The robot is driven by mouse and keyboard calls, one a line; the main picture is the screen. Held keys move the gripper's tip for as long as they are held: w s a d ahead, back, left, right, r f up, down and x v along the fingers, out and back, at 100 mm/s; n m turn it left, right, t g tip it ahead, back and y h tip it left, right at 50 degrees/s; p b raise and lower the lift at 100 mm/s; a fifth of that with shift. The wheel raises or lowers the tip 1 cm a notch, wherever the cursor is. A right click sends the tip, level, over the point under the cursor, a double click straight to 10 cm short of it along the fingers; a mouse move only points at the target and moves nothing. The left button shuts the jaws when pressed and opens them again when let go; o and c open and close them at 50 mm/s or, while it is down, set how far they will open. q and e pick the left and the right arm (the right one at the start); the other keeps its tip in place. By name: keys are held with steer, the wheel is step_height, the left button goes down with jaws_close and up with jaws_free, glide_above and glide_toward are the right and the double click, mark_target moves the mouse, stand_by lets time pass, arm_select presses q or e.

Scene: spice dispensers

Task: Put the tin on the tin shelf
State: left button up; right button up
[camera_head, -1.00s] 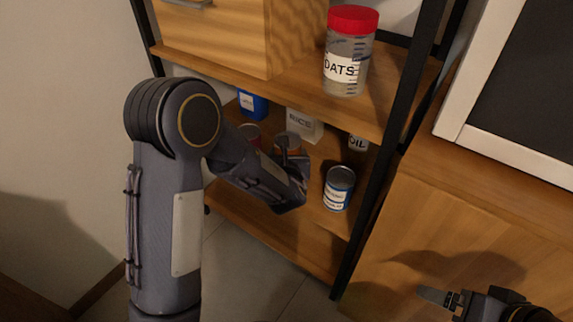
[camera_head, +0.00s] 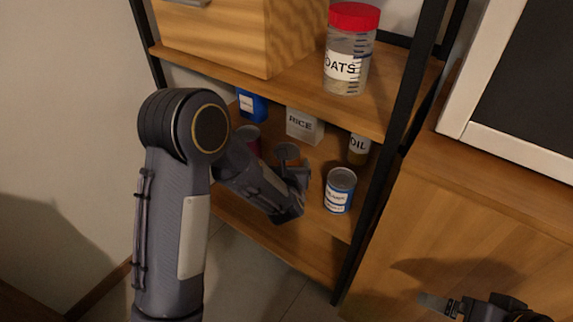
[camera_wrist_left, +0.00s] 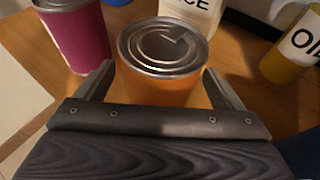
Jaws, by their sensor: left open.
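An orange tin (camera_wrist_left: 162,92) with a bare metal lid stands upright on the wooden shelf in the left wrist view. My left gripper (camera_wrist_left: 160,74) is open, with one finger on each side of the tin; I cannot tell whether either finger touches it. In the head view my left gripper (camera_head: 290,172) reaches into the lower shelf and mostly hides the orange tin. My right gripper (camera_head: 436,302) is at the lower right, away from the shelf, and its jaw opening is unclear.
A magenta tin (camera_wrist_left: 75,35) stands left of the orange one. A blue-and-white tin (camera_head: 340,190), an oil jar (camera_head: 359,149), a rice box (camera_head: 304,127) and a blue container (camera_head: 252,106) share the shelf. The oats jar (camera_head: 350,55) is on the shelf above. A black post (camera_head: 385,170) bounds the right side.

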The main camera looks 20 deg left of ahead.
arm_select(q)
steer(key=shift+r, duration=0.1)
steer(key=shift+s+d+r+p, duration=0.1)
steer(key=shift+s+r+p, duration=0.1)
steer(key=shift+p, duration=0.15)
steer(key=p+v, duration=0.2)
steer(key=v, duration=0.9)
steer(key=s+a+r+n+g+y, duration=0.35)
steer(key=s+a+n+g, duration=0.55)
steer(key=s+a+n, duration=0.6)
steer(key=s+n+g+h, duration=0.2)
steer(key=s+n+h, duration=0.3)
steer(key=s+n, duration=0.5)
steer(key=d+r+n+t+h, duration=0.3)
steer(key=d+r+n+h, duration=0.2)
steer(key=d+n, duration=0.3)
steer(key=shift+w+r+n+h, duration=0.25)
steer(key=shift+r+n+h, duration=0.1)
steer(key=shift+n, duration=0.65)
